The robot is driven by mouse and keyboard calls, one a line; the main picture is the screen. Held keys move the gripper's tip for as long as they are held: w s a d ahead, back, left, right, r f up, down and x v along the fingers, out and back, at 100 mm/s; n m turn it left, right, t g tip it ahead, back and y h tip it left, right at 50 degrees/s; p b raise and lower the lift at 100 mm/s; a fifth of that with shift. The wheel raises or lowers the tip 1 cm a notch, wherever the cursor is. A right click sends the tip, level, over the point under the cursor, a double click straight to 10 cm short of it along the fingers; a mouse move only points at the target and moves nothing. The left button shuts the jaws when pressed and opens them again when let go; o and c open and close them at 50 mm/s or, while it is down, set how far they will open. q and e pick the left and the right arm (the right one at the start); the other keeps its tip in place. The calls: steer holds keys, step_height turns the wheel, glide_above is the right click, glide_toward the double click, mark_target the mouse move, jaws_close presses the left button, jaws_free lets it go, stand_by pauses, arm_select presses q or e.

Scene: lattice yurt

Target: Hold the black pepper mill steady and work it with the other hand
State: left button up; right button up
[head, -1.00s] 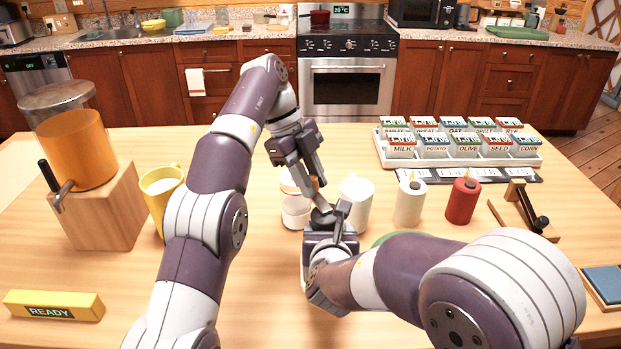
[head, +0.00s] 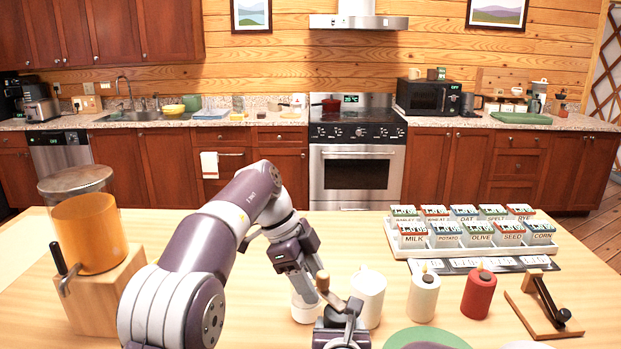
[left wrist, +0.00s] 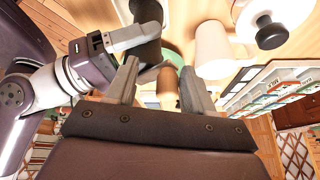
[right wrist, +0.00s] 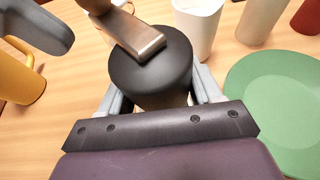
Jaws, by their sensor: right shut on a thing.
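The black pepper mill (right wrist: 165,75) stands between the jaws of my right gripper (right wrist: 155,92), which is shut on its body. A metal crank (right wrist: 138,35) lies across the mill's top and ends in a brown knob (head: 322,281). In the left wrist view, the knob (left wrist: 165,86) appears between the separated fingers of my left gripper (left wrist: 158,85). The left gripper is open beside the crank; I cannot tell whether a finger touches the knob. In the head view the mill's body is mostly hidden at the bottom edge.
A white mug (head: 368,300), a white bottle (head: 422,302) and a red bottle (head: 478,298) stand to the right. A green plate (right wrist: 280,105) lies close to the mill. A yellow mug (right wrist: 18,82) stands left. A labelled jar tray (head: 398,250) is farther back.

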arm_select(q)
steer(key=s+n+t+y, duration=0.2)
steer(key=s+n+t, duration=0.3)
steer(key=n, duration=0.9)
step_height(320, 180, up, 19)
steer(key=m+t+h, duration=0.4)
steer(key=m+h, duration=0.1)
steer(key=m, duration=1.2)
glide_above(324, 275)
steer(key=w+a+r+m+t, duration=0.2)
steer(key=w+t, duration=0.1)
steer(key=w, duration=0.2)
steer(key=w+a+r+m+t, duration=0.1)
steer(key=w+r+t, duration=0.1)
steer(key=w, duration=0.4)
steer(key=shift+a+r+m+t, duration=0.15)
steer(key=shift+a+m+t, duration=0.25)
steer(key=shift+t, duration=0.5)
